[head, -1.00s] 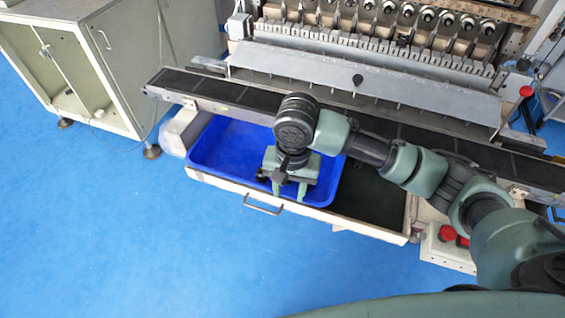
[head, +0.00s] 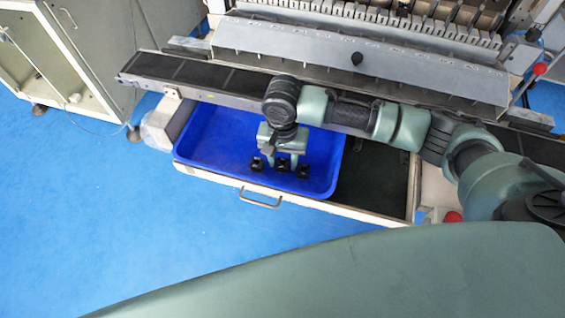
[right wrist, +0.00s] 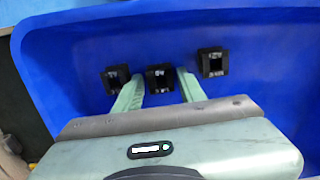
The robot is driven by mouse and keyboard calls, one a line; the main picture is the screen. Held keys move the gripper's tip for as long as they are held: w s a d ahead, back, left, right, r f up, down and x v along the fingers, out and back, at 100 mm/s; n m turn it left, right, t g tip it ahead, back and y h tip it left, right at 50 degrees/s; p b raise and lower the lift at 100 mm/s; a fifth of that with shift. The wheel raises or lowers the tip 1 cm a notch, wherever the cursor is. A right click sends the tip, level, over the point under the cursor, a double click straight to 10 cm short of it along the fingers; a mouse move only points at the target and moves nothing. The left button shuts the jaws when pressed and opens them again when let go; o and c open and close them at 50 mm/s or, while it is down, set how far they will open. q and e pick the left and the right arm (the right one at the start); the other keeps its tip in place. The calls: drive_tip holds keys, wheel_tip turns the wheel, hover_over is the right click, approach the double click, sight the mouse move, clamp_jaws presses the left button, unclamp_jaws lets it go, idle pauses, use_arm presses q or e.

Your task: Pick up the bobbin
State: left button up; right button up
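Three small black square bobbins lie in the blue tray: the left bobbin (head: 257,164), the middle bobbin (head: 283,165) and the right bobbin (head: 305,172). My right gripper (head: 282,161) points down into the tray and is open. In the right wrist view, its two pale green fingers (right wrist: 159,75) stand either side of the middle bobbin (right wrist: 159,80). I cannot tell whether the fingers touch the middle bobbin. My left gripper is not in view.
The blue tray (head: 215,150) sits in a pale drawer with a handle (head: 260,200). A dark conveyor strip (head: 245,85) and the winding machine (head: 340,60) stand behind it. A dark compartment (head: 375,185) is right of the tray. A cabinet (head: 95,50) stands at the left.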

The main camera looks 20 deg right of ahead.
drive_tip(key=shift+f, duration=0.1)
clamp_jaws()
use_arm(q)
drive_tip(key=shift+w+r+p, duration=0.35)
drive_tip(key=shift+w+r, duration=0.05)
drive_tip(key=shift+w, duration=0.15)
use_arm(e)
wheel_tip(320, 180, up, 20)
